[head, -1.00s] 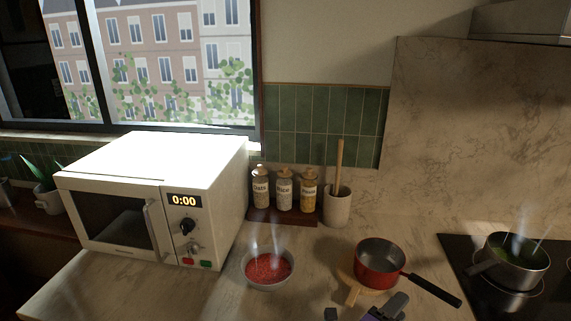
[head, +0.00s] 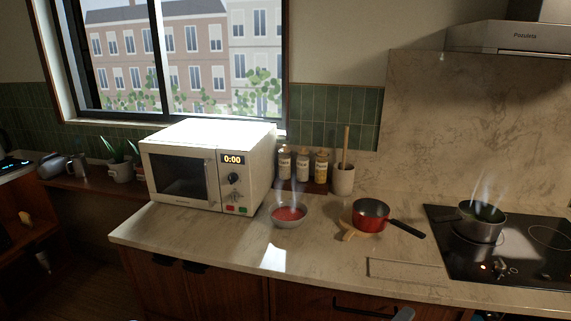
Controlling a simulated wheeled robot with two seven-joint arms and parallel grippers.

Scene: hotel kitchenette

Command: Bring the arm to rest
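A grey piece of my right arm or gripper (head: 404,314) shows at the bottom edge, in front of the cabinets below the counter. Its fingers cannot be made out, and I see nothing held there. My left gripper is not in view. On the counter, a steaming grey bowl (head: 289,221) holds red food. A red pan (head: 368,218) with a dark handle stands on a wooden trivet (head: 349,235).
The white microwave (head: 254,164) is shut and reads 0:00. Three jars stand beside a utensil crock (head: 344,181). A steaming pot (head: 481,227) sits on the black hob (head: 520,272). The counter's front strip (head: 215,234) is mostly clear.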

